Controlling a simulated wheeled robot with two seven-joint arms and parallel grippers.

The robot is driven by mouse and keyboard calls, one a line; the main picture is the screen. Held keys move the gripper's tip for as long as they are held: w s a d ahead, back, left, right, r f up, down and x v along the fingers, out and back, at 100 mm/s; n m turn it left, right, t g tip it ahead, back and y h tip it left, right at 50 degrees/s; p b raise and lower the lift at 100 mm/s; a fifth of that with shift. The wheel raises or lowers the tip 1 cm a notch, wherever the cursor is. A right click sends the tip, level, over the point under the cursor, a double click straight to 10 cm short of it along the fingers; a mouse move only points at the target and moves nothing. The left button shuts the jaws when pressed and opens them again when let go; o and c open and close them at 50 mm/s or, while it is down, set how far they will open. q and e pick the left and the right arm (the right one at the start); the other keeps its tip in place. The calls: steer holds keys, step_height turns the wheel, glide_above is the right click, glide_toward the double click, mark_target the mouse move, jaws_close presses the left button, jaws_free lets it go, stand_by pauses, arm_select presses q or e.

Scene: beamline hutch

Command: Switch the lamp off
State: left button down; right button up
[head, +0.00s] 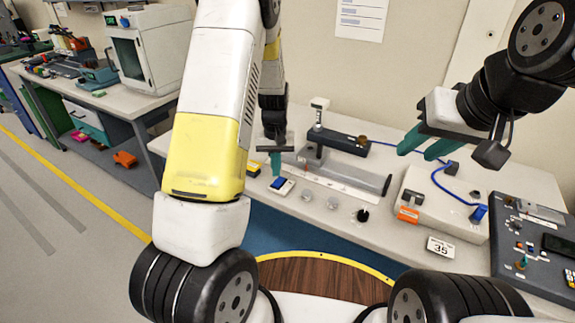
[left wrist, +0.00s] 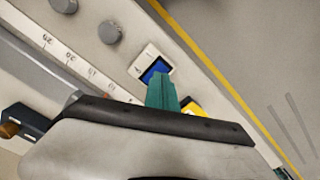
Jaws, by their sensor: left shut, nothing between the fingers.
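A blue rocker switch in a white frame (head: 282,187) sits near the front edge of the bench. It also shows in the left wrist view (left wrist: 156,70), partly behind my fingers. My left gripper (head: 276,168) is shut and empty, pointing down right by the switch; its teal fingertips (left wrist: 160,88) overlap the switch's edge in the left wrist view. I cannot tell whether they touch it. My right gripper (head: 427,145) is open and empty above the right of the bench. A dark bar-shaped unit (head: 338,138) stands behind the rail; I cannot tell whether it is the lamp or whether anything is lit.
A scaled rail (head: 340,183) lies just behind the switch. Several grey knobs (head: 332,203) stand to its right, and a yellow-and-black piece (head: 253,168) lies to its left. A control panel (head: 535,240) is at far right. Open floor lies left.

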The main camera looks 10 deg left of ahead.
arm_select(q)
steer(key=shift+r, duration=1.8)
step_height(320, 180, up, 9)
steer(key=t+h, duration=0.1)
glide_above(277, 183)
steer(key=s, duration=0.4)
steer(key=s+d+r+m+t+h, duration=0.1)
steer(key=s+d+r+t, duration=0.1)
steer(key=s+r, duration=0.6)
steer(key=s+r+m+t, duration=0.1)
steer(key=s+r+t, duration=0.2)
steer(key=s+r, duration=0.4)
steer(key=s, duration=0.5)
steer(key=shift+s+r+m, duration=0.25)
steer(key=shift+r+m, duration=0.05)
steer(key=shift+r, duration=0.05)
steer(key=shift+d, duration=0.1)
